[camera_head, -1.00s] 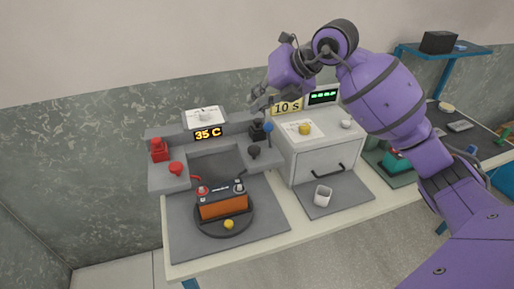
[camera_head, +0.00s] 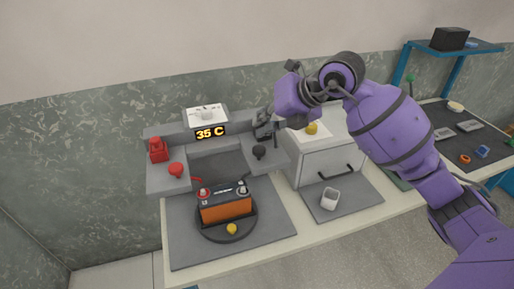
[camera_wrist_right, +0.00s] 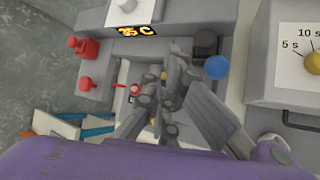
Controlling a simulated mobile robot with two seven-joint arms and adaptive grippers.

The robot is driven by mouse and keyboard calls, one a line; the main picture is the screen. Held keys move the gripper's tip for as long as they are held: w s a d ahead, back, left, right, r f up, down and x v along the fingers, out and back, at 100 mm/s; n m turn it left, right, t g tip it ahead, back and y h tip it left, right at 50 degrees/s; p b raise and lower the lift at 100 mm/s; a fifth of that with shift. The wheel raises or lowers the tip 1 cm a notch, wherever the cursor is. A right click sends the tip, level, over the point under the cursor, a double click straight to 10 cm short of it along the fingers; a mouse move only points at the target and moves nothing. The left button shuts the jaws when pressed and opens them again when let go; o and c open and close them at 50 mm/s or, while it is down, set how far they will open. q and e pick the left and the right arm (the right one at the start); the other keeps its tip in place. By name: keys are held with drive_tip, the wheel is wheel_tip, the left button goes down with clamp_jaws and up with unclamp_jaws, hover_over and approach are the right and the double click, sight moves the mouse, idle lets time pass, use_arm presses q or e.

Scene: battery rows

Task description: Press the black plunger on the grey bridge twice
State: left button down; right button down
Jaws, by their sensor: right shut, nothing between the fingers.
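The grey bridge (camera_head: 182,138) stands at the back left of the table, with a display reading 35 C. The black plunger (camera_head: 258,153) is a round black knob on the bridge's right arm. A similar red knob (camera_head: 176,169) is on its left arm. My right gripper (camera_head: 263,131) is shut and empty, just above and behind the black plunger, with a small gap in the picture; contact cannot be told. In the right wrist view, the gripper (camera_wrist_right: 165,98) covers the place of the black plunger. My left gripper is not in view.
An orange battery (camera_head: 226,208) sits on a round dark plate in front of the bridge. A grey box with a yellow knob (camera_head: 312,128) stands right of it. A white cup (camera_head: 330,199) is in front. In the wrist view, a blue ball (camera_wrist_right: 216,67) is beside a black block (camera_wrist_right: 205,43).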

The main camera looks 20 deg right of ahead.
sight(259, 154)
wheel_tip(259, 154, down, 2)
drive_tip(key=shift+f, duration=0.1)
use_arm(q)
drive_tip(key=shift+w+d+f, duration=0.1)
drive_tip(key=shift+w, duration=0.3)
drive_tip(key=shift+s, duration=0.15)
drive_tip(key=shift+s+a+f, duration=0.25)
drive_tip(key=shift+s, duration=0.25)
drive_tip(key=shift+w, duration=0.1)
use_arm(e)
drive_tip(key=shift+f, duration=0.5)
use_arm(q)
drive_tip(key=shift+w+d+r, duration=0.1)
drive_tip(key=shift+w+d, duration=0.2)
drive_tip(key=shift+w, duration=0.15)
